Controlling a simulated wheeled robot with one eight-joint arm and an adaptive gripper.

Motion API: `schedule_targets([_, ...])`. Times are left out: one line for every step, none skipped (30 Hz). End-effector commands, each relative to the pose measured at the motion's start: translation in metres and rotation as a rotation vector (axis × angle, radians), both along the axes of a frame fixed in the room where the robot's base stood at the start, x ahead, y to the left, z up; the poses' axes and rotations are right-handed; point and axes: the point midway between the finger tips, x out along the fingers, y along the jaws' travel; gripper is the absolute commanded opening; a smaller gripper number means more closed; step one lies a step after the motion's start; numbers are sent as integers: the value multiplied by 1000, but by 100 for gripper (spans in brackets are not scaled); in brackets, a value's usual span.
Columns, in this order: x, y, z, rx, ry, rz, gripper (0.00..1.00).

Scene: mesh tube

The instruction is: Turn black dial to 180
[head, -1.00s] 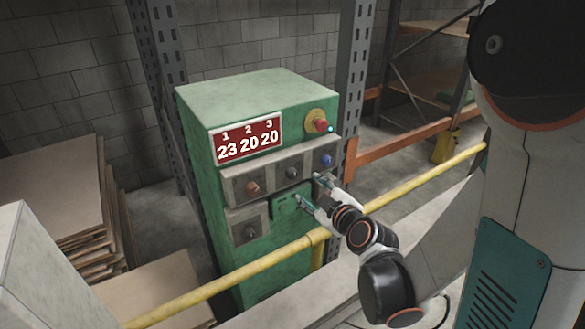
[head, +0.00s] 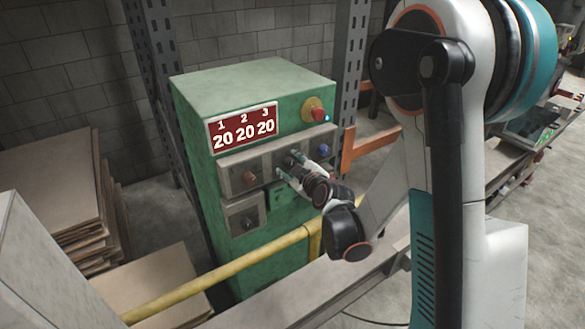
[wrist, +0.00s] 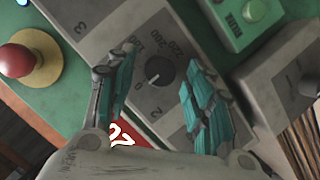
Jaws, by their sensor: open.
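The black dial (wrist: 159,72) sits on a grey panel with printed numbers around it. Its white mark points to the lower left, towards the printed 0. My gripper (wrist: 158,64) is open, with one teal finger on each side of the dial and a gap on both sides. In the head view my gripper (head: 285,164) is at the middle of the three-dial panel and partly hides the black dial (head: 293,158). The red display (head: 242,129) reads 20, 20, 20 under 1, 2, 3.
A brown dial (head: 249,179) is to the left and a blue dial (head: 324,149) to the right. A lower dark dial (head: 248,222) has its own plate. A red button (head: 317,114) is above. A yellow rail (head: 235,272) crosses before the green cabinet (head: 255,82).

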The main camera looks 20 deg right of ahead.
Motion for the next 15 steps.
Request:
schedule_targets([1,0,0,0,0,0,48])
schedule_targets([1,0,0,0,0,0,48])
schedule_targets([1,0,0,0,0,0,48])
schedule_targets([1,0,0,0,0,0,48])
schedule_targets([1,0,0,0,0,0,48])
schedule_targets([1,0,0,0,0,0,48])
schedule_targets([0,0,0,0,0,0,48])
schedule_targets([0,0,0,0,0,0,41])
schedule_targets([0,0,0,0,0,0,32])
schedule_targets([0,0,0,0,0,0,25])
schedule_targets([0,0,0,0,0,0,19])
schedule_targets([0,0,0,0,0,0,10])
schedule_targets([0,0,0,0,0,0,4])
schedule_targets([0,0,0,0,0,0,4])
schedule_targets([0,0,0,0,0,0,4])
